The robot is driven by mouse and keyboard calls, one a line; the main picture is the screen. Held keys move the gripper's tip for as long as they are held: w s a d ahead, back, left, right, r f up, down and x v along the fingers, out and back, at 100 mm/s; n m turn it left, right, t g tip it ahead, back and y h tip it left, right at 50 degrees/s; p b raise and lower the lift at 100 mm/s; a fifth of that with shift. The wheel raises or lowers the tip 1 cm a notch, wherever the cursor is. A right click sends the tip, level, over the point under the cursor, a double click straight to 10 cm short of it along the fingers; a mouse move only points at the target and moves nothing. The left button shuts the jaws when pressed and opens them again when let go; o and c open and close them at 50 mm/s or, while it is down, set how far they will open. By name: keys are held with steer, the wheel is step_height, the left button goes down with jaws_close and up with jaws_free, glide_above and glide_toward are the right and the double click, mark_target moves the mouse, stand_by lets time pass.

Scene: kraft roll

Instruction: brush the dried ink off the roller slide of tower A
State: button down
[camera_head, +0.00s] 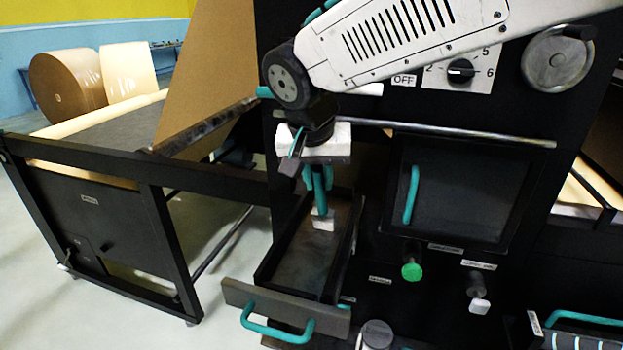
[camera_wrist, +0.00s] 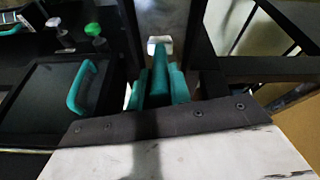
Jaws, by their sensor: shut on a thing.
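My gripper (camera_head: 318,184) points down over a pulled-out, drawer-like slide (camera_head: 276,297) with a grey front and a teal handle. Its teal fingers are shut on a teal-handled brush, whose pale end (camera_head: 323,223) points down over the slide's far part. In the wrist view the brush handle (camera_wrist: 159,66) stands between the fingers (camera_wrist: 160,88), with the pale end (camera_wrist: 160,45) beyond. The slide's dark floor looks smudged, but I cannot make out separate ink patches. I cannot tell whether the brush touches the floor. No tower letter is readable.
A dark door with a teal handle (camera_head: 411,194) is right of the slide. Below it are a green knob (camera_head: 411,271) and a pale knob (camera_head: 480,306). A metal rod (camera_head: 460,134) crosses above. A black frame (camera_head: 150,240) stands left, with open floor beneath.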

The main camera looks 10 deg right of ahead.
steer(key=shift+w+d, duration=0.2)
steer(key=shift+w, duration=0.2)
steer(key=shift+w+d+r, duration=0.15)
steer(key=shift+w+r, duration=0.1)
steer(key=shift+v, duration=0.9)
steer(key=shift+w+r, duration=0.15)
steer(key=shift+r, duration=2.8)
